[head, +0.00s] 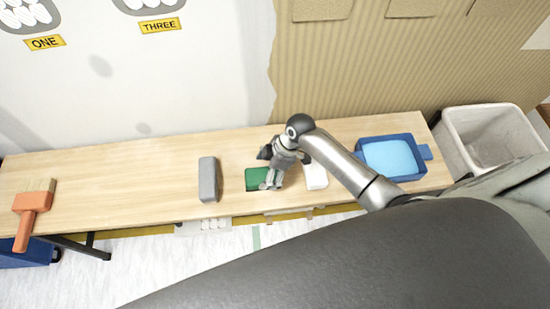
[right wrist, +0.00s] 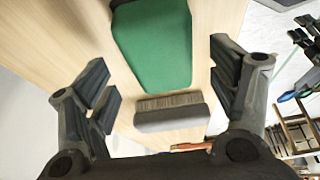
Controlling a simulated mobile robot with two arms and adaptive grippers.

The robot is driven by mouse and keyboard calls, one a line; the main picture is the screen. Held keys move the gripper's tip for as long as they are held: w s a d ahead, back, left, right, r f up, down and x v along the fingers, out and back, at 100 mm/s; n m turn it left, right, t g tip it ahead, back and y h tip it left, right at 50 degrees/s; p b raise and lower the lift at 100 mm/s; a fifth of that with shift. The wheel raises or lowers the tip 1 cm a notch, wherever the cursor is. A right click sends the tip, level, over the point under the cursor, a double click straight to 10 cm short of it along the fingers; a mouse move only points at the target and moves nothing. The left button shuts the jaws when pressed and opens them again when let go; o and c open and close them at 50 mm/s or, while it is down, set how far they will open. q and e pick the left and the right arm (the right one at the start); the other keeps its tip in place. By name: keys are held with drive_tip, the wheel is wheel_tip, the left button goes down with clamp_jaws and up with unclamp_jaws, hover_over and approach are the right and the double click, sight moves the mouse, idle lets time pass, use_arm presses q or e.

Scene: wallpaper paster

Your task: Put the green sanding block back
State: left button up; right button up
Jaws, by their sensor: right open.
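The green sanding block (head: 256,179) lies on the wooden bench, between a grey brush and a white item. In the head view my right gripper (head: 270,180) is over its right part and hides some of it. In the right wrist view the green block (right wrist: 155,45) fills the upper middle, with a lighter top and a darker side. My right gripper (right wrist: 165,98) is open there, its fingers spread left and right with nothing held. I cannot tell whether a finger touches the block. My left gripper is not in view.
The grey brush (head: 208,180) stands left of the green block. The white item (head: 316,175) and a blue tray (head: 392,157) are to the right. A grey bin (head: 490,140) stands past the bench's right end. An orange brush (head: 32,208) lies far left. The bench (head: 125,185) between the brushes is clear.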

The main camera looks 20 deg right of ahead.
drive_tip(key=v, duration=0.8)
